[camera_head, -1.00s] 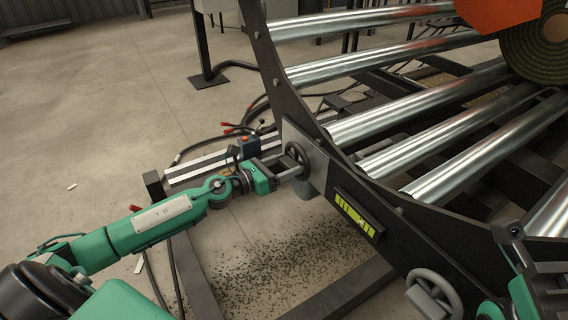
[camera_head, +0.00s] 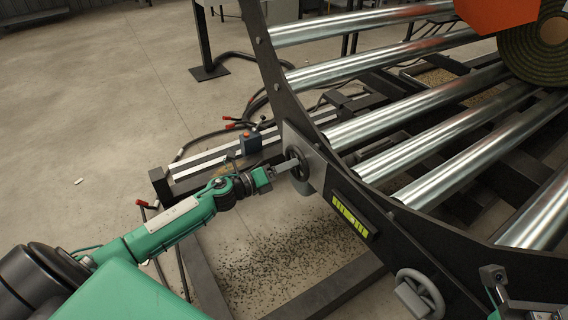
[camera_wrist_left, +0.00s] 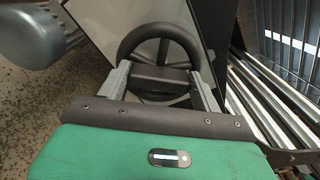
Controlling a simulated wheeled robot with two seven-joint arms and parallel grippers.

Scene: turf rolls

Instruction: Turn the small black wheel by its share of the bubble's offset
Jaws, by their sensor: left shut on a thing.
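The small black wheel (camera_head: 291,165) sits on a grey block on the outer side of the dark frame plate. My left gripper (camera_head: 284,167) is shut on it. In the left wrist view the fingers of my left gripper (camera_wrist_left: 161,84) lie either side of a bar across the black wheel (camera_wrist_left: 160,32), whose rim arches beyond them. The yellow-green level (camera_head: 352,216) is fixed to the plate below and right of the wheel; its bubble is too small to place surely. What looks like my right gripper (camera_head: 494,283) is at the lower right, partly cut off.
A larger grey handwheel (camera_head: 420,293) is on the plate's lower part. Shiny rollers (camera_head: 420,115) run across the frame, with a turf roll (camera_head: 548,40) at the upper right. A box with an orange button (camera_head: 251,142) stands behind my left gripper. Open floor lies left.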

